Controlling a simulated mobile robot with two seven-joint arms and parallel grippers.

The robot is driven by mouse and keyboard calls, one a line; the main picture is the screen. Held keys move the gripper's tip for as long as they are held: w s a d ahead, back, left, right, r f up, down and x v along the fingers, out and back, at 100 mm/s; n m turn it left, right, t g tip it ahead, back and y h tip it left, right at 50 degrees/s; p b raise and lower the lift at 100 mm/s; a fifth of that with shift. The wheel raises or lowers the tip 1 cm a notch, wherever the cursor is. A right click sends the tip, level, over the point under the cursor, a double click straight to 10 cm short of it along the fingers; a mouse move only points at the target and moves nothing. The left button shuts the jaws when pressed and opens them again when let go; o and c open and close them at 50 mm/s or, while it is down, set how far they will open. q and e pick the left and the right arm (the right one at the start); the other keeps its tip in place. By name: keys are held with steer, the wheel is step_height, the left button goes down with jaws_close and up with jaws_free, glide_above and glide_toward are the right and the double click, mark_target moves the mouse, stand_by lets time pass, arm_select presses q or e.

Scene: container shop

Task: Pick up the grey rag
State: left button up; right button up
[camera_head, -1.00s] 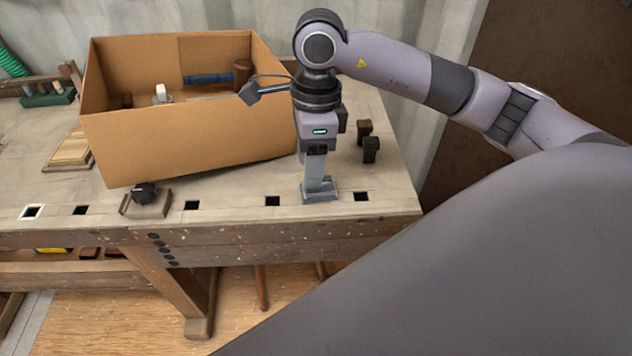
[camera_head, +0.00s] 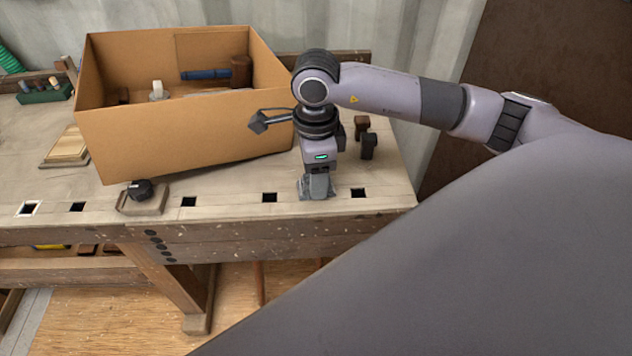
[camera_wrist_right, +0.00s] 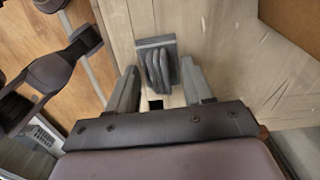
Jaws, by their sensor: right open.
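The grey rag (camera_wrist_right: 155,62) lies on the workbench top near its front edge, with dark grey folds bunched over a flat part. In the head view only parts of the rag (camera_head: 304,188) show around my right gripper (camera_head: 318,189). In the right wrist view my right gripper (camera_wrist_right: 159,70) is open, with one finger on each side of the rag and the folds between the fingertips. I cannot tell whether the fingers touch it. My left gripper is not in view.
A large cardboard box (camera_head: 185,138) holding tools stands left of my right gripper. Dark blocks (camera_head: 369,146) stand behind it to the right. A black knob on a wooden block (camera_head: 142,197) sits further left. Square holes (camera_head: 269,197) run along the bench's front edge.

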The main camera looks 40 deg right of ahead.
jaws_close()
steer(key=shift+r, duration=0.2)
step_height(320, 180, up, 20)
steer(key=p, duration=0.2)
steer(key=shift+f, duration=0.15)
